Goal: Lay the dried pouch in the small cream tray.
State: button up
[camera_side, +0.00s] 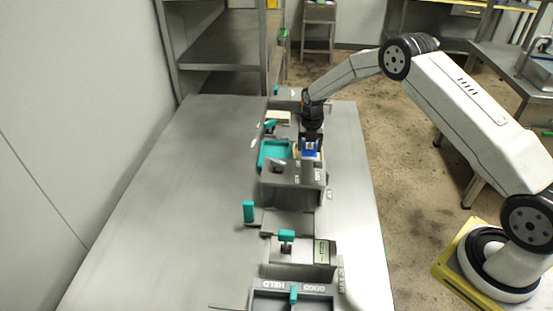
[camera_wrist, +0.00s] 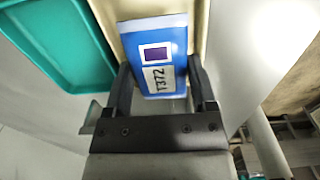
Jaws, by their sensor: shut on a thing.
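The blue pouch (camera_wrist: 178,42) has a white label and a dark purple square. My gripper (camera_wrist: 160,82) is shut on it, with one finger at each side edge. In the side view the pouch (camera_side: 309,150) hangs below my gripper (camera_side: 311,141), by the teal tray. The small cream tray (camera_wrist: 107,14) shows as pale strips on both sides of the pouch in the wrist view. Pouch and gripper hide most of this tray. I cannot tell whether the pouch touches it.
A teal tray (camera_wrist: 62,42) lies just left of the cream tray; it also shows in the side view (camera_side: 262,158). Grey fixtures with teal handles (camera_side: 249,211) line the bench toward the front. The bench's left part (camera_side: 160,200) is clear.

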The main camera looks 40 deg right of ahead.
aim_at(308, 153)
jog(key=shift+w+f, duration=0.2)
jog(key=shift+f, duration=1.55)
jog(key=shift+f, duration=0.2)
jog(key=o, duration=1)
jog(key=shift+r, duration=0.1)
notch_tip(308, 153, up, 12)
jog(key=shift+r, duration=0.1)
